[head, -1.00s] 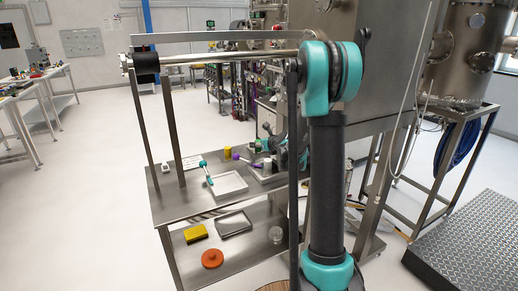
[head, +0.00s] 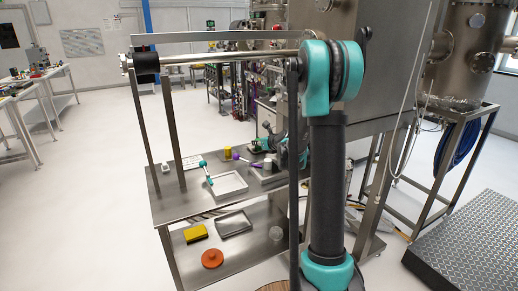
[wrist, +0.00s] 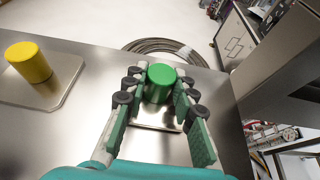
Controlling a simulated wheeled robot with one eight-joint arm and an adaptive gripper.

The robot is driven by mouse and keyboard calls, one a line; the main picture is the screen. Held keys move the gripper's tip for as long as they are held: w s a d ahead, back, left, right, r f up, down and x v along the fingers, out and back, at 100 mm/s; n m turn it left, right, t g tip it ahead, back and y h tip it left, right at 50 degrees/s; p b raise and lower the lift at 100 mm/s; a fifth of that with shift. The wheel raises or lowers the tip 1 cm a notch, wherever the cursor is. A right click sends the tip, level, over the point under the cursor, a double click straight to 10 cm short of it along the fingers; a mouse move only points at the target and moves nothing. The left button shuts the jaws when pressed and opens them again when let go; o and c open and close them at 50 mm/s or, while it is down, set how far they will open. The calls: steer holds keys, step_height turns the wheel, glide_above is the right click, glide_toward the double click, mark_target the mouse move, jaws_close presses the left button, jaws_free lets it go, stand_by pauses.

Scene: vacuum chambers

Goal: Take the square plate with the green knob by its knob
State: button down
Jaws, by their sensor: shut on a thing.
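The green knob (wrist: 161,75) stands upright in the middle of the wrist view, on a shiny square plate (wrist: 152,119). My gripper (wrist: 161,84) has its fingers on both sides of the knob and is shut on it. The fingers cover part of the plate's sides. I cannot tell whether the plate touches the steel table (wrist: 92,137) or is slightly raised. In the head view the gripper area is small and partly hidden behind my arm.
A yellow knob (wrist: 29,62) on another plate (wrist: 62,92) stands to the left. A coiled cable (wrist: 165,47) lies beyond the table edge, and a steel cabinet wall (wrist: 275,75) rises at right. In the head view, a tray (head: 231,193) is on the same table.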

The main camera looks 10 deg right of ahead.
steer(key=shift+r, duration=2.25)
steer(key=shift+s, duration=0.1)
steer(key=shift+s+d, duration=0.65)
steer(key=shift+s, duration=1.25)
steer(key=shift+s+d, duration=0.6)
steer(key=shift+s, duration=1.25)
steer(key=shift+s+d, duration=0.65)
steer(key=shift+s, duration=1.25)
